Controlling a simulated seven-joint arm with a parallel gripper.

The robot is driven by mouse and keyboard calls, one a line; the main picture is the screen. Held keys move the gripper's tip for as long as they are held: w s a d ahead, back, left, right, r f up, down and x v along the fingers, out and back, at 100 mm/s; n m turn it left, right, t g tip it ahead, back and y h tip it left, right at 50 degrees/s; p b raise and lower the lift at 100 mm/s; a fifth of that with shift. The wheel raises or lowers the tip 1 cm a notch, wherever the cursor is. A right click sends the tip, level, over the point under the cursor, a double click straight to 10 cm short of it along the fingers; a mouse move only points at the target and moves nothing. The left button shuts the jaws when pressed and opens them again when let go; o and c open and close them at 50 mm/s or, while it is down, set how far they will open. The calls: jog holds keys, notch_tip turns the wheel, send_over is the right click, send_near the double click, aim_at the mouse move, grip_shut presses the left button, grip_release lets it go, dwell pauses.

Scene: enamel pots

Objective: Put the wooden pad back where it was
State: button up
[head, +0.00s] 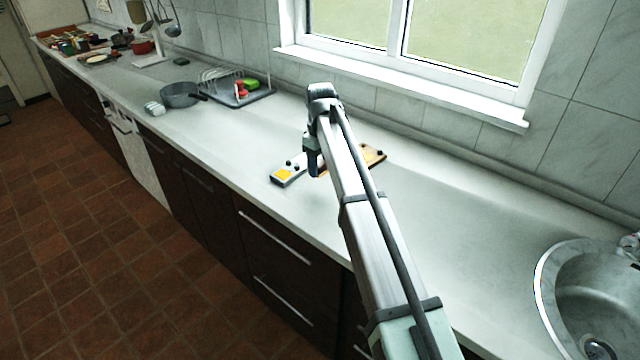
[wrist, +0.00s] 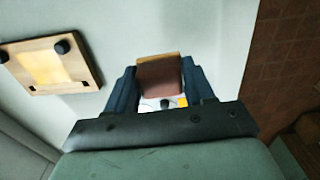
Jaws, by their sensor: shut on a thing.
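My gripper (wrist: 158,68) is shut on the wooden pad (wrist: 160,78), a small block with a reddish-brown face and a pale wood edge. The pad sits between the two dark fingers in the wrist view. In the head view my gripper (head: 313,163) hangs low over the counter, and the arm largely hides the pad. A white board (head: 289,174) with a yellow square and dark knobs lies just left of the gripper. A wooden board (head: 373,155) with a yellow patch lies to the right, partly behind my arm; it also shows in the wrist view (wrist: 85,80).
The counter (head: 235,140) is clear around the boards. A grey pan (head: 180,95) and a dish rack (head: 240,93) stand farther left. A round sink (head: 590,300) is at the right. The window sill (head: 400,85) juts out behind.

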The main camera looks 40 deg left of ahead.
aim_at(320, 191)
jog(key=shift+f, duration=3.3)
jog(key=shift+f, duration=0.15)
jog(key=o, duration=0.9)
jog(key=shift+o, duration=0.2)
notch_tip(320, 191, up, 12)
jog(key=shift+r, duration=0.2)
jog(key=shift+o, duration=0.3)
